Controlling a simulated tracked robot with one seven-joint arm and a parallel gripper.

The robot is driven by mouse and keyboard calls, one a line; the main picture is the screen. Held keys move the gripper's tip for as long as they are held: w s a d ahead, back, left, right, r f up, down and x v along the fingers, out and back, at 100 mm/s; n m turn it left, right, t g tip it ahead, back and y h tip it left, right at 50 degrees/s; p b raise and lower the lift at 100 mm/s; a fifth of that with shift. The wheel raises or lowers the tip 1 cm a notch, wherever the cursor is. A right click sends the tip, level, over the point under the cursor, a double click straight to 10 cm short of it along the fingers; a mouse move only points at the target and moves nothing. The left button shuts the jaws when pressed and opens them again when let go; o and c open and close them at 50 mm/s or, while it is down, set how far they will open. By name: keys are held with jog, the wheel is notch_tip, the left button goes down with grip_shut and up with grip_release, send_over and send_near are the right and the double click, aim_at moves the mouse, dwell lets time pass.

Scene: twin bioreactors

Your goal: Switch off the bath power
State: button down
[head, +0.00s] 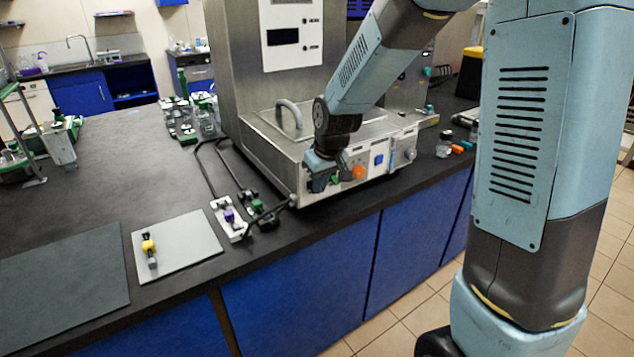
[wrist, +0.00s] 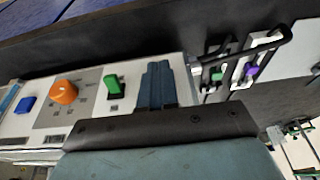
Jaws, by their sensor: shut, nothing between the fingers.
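The steel bath (head: 270,140) stands on the dark bench, with a lid handle on top. Its front panel carries a green switch (wrist: 114,86), an orange knob (wrist: 63,92) and a blue square button (wrist: 25,104). The orange knob (head: 359,173) and blue button (head: 379,160) also show in the head view; the green switch (head: 335,180) is partly covered by my gripper there. My gripper (wrist: 158,85) is shut and empty, in front of the panel's end. In the wrist view its fingers are just right of the green switch, apart from it. The panel labels are too small to read.
Black hoses run from the bath to clamps with purple (head: 229,215) and green knobs at the bench's front. A grey plate (head: 190,250) bears a yellow-topped part. Small jars and an orange item (head: 457,149) stand right of the bath. Bench left of the hoses is mostly clear.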

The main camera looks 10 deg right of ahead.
jog(key=shift+w+a+r, duration=0.35)
jog(key=shift+w, duration=0.25)
dwell(0.3)
jog(key=s+d+r, duration=0.3)
jog(key=s+r, duration=0.3)
jog(key=r, duration=0.1)
jog(key=shift+d, duration=0.2)
jog(key=shift+s, duration=0.15)
